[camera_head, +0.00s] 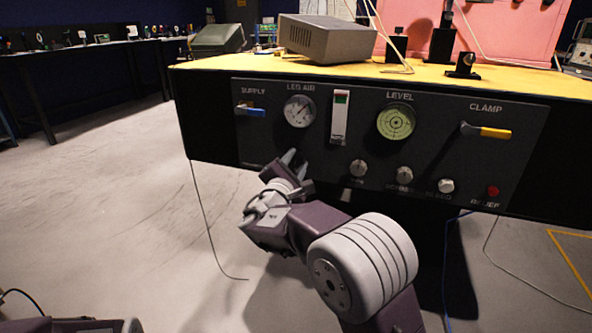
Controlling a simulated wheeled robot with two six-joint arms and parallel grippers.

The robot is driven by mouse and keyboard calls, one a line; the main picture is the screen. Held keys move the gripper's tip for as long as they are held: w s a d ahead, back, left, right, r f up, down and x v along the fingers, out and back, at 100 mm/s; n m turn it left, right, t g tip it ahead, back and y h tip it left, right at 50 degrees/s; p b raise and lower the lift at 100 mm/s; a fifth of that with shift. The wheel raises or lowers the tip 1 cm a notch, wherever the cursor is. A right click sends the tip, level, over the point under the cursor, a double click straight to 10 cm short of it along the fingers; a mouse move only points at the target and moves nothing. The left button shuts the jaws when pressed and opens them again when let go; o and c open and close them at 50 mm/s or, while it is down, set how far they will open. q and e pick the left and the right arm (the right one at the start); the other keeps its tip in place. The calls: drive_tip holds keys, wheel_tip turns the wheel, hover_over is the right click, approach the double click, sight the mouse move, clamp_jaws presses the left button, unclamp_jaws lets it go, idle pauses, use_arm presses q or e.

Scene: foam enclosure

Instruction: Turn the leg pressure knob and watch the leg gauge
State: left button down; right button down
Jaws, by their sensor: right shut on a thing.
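The dark control panel (270,135) is on the front of a yellow-topped bench. The leg gauge (299,111) is a round white dial under the label "LEG AIR", at the panel's left. Its needle is too small to read. My right gripper (297,166) is at the panel's lower left, below the leg gauge, with its fingers shut on the leg pressure knob. The fingers hide that knob. My left gripper is out of view.
Right of the gripper are several silver knobs (358,168), a green level dial (396,122), a yellow clamp lever (495,133) and a red relief button (493,191). A blue supply lever (250,111) is at the left. Cables hang below the panel.

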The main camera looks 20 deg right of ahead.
drive_tip(key=shift+f, duration=0.1)
idle(0.4)
drive_tip(key=c, duration=1)
unclamp_jaws()
drive_tip(key=shift+o, duration=0.2)
drive_tip(key=shift+s+a, duration=0.1)
